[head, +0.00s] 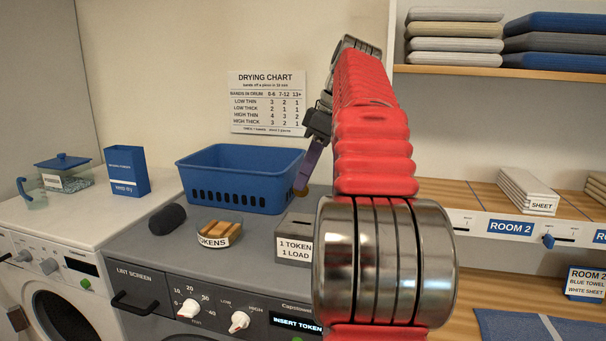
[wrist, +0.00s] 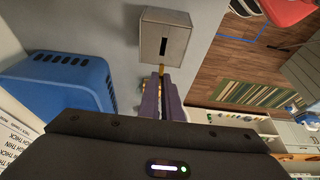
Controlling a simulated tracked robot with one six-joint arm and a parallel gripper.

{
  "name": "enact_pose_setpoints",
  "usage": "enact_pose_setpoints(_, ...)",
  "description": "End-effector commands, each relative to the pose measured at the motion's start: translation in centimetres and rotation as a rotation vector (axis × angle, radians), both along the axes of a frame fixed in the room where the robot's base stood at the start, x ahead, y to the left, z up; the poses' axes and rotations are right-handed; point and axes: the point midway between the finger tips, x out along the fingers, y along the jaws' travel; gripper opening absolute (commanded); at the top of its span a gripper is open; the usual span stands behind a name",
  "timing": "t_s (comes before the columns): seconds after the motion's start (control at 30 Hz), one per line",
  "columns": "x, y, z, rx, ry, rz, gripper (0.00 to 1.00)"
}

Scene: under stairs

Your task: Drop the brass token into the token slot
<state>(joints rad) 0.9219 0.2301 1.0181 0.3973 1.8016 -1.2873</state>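My gripper (head: 306,176) points down over the dryer top, right of the blue basket. Its purple fingers (wrist: 163,88) are shut on a brass token (wrist: 162,69), whose small edge shows at the fingertips; it also shows in the head view (head: 302,191). The token box (head: 293,237), a grey block labelled "1 TOKEN 1 LOAD", stands below my gripper, partly hidden by my arm. In the wrist view its top shows a dark token slot (wrist: 164,46), just beyond the fingertips. The token is apart from the slot.
A blue basket (head: 240,180) stands close left of my gripper. A tokens dish (head: 219,234) holding several tokens and a dark roll (head: 167,219) lie on the dryer top (head: 150,248). The dryer display (head: 297,324) reads "INSERT TOKEN". Shelves with folded linen stand at right.

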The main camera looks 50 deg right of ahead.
Motion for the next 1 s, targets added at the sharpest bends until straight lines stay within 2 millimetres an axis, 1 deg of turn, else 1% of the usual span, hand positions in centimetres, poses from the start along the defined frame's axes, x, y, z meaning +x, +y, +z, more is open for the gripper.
enact_pose_setpoints(0.6,0.0,0.1,-4.7,0.0,0.0,0.001,0.0)
enact_pose_setpoints(0.77,0.1,0.1,-5.2,-0.001,0.0,0.002,0.0)
enact_pose_setpoints(1.0,0.1,0.1,-5.3,-0.001,-0.001,0.003,0.0)
